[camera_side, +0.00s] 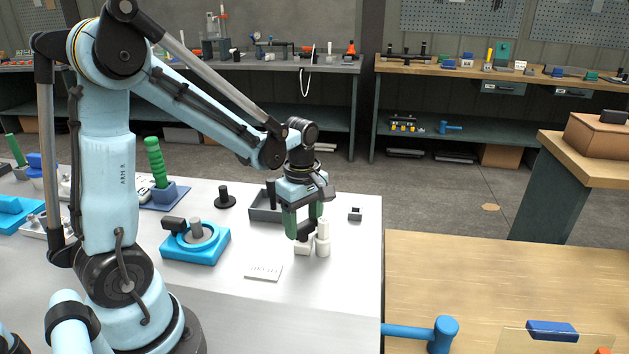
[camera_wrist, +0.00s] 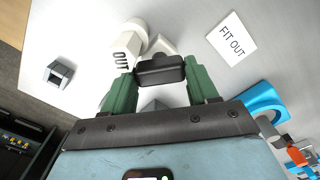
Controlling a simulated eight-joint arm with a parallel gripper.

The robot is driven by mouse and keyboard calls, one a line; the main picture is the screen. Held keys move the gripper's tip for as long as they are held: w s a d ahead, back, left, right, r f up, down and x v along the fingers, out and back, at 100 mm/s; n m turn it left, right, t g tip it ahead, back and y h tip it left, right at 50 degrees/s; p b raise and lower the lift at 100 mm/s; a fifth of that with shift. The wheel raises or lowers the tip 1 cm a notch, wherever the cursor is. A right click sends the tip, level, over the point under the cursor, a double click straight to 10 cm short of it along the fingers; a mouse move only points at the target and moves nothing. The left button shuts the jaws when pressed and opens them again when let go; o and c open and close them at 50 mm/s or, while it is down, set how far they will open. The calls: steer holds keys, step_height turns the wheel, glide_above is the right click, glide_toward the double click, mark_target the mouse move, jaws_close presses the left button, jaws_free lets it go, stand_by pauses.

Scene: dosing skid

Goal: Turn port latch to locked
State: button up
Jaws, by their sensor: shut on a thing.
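My gripper (camera_side: 303,226) has green fingers and points down. It is shut on a small black block (camera_wrist: 160,71), which spans both fingers in the wrist view. The block is just above or against a white block (camera_side: 302,248); I cannot tell whether they touch. A white post (camera_side: 323,240) stands to its right, and a white part marked OUT (camera_wrist: 124,52) shows beside the fingers in the wrist view. No part is labelled as the port latch, and I cannot tell whether the black block is its handle. A locked mark is not visible.
A blue base (camera_side: 198,247) with a ring, grey post and black block stands to the left. A flat card (camera_side: 264,272) lies in front; it reads FIT OUT in the wrist view. A dark tray (camera_side: 264,208) is behind. A small grey part (camera_side: 355,214) sits near the right edge.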

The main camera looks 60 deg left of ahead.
mark_target(303, 224)
steer(key=o, duration=1.1)
steer(key=shift+c, duration=0.2)
steer(key=shift+r, duration=0.1)
step_height(303, 224, up, 12)
steer(key=shift+c, duration=0.3)
